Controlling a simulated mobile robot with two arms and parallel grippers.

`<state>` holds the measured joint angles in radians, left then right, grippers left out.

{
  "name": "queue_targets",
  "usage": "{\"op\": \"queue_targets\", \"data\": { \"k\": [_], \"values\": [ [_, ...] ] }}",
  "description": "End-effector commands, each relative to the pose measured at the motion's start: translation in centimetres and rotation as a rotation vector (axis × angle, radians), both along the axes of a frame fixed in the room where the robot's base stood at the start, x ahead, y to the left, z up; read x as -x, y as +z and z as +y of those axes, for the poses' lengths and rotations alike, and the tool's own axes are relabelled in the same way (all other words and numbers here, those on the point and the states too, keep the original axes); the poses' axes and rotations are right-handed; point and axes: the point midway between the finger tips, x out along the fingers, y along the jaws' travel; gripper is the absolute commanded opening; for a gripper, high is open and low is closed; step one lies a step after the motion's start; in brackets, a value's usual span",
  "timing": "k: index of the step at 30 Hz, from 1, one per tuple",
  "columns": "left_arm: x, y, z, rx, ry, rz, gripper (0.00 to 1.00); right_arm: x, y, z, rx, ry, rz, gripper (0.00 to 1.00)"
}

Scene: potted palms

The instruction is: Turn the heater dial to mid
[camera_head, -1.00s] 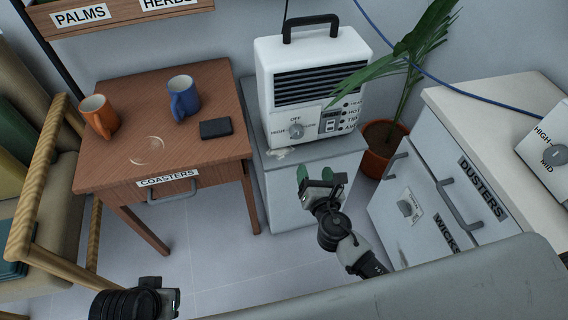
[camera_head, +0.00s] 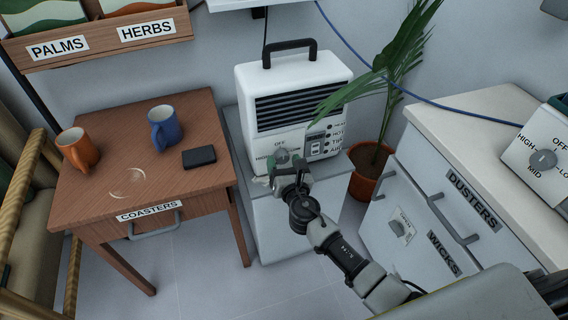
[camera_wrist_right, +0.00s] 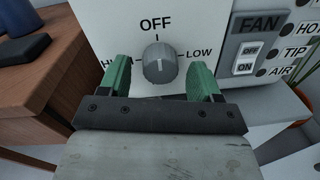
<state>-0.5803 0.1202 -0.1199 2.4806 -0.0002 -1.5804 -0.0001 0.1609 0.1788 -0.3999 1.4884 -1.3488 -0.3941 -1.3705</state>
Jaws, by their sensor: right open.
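The white heater (camera_head: 297,90) stands on a grey cabinet, with a black handle on top and dark louvres. Its grey dial (camera_wrist_right: 160,64) shows clearly in the right wrist view, with its pointer line up toward OFF. HIGH is at the left, partly hidden, and LOW is at the right. My right gripper (camera_wrist_right: 160,82) is open, its green fingers on either side of the dial and apart from it. In the head view the right gripper (camera_head: 288,166) covers most of the dial. The lower part of the dial plate is hidden by the gripper. My left gripper is out of view.
Another dial box (camera_head: 548,150) marked HIGH, OFF, LOW and MID sits on the white drawer unit (camera_head: 470,120) at right. A potted palm (camera_head: 368,170) stands beside the heater. A wooden table (camera_head: 100,205) at left holds an orange mug (camera_head: 77,149), a blue mug (camera_head: 165,128) and a dark flat object (camera_head: 199,157).

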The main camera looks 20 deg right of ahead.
Motion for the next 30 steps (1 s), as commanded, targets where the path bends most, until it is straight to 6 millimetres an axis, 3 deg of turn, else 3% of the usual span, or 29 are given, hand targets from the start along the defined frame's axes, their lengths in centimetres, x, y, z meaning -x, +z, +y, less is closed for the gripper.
{"op": "queue_targets", "data": {
  "k": [8, 18, 30],
  "values": [
    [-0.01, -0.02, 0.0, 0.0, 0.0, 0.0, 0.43, -0.18, -0.01, -0.02, -0.001, -0.001, 0.001, 0.64],
    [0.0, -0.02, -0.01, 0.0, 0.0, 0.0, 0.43, -0.15, -0.02, -0.03, 0.0, -0.001, 0.001, 0.15],
    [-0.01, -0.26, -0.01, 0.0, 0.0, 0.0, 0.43, -0.14, -0.05, -0.02, -0.084, -0.001, 0.003, 0.14]
  ]
}}
